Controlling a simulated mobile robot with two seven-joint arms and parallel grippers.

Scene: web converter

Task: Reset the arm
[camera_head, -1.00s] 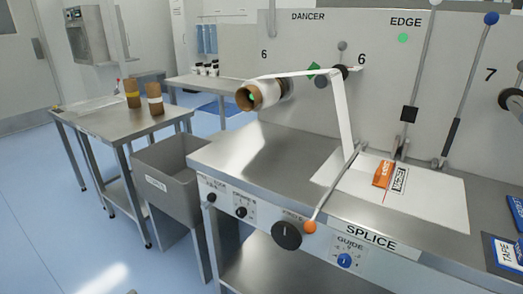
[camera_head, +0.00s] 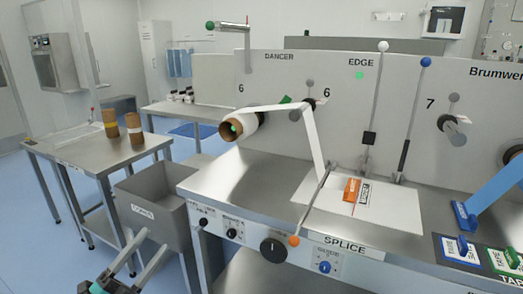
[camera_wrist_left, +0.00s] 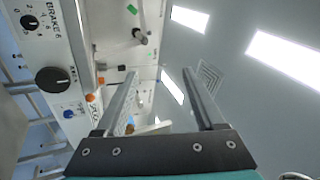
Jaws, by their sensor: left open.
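My left gripper (camera_head: 146,245) comes in at the bottom left of the head view, in front of the grey bin. Its two fingers are spread and point up, with nothing between them. In the left wrist view the open fingers (camera_wrist_left: 160,75) show with the machine on the left and the ceiling lights behind. My right gripper is in neither view.
A steel table (camera_head: 85,152) holds two cores. The floor at left is clear.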

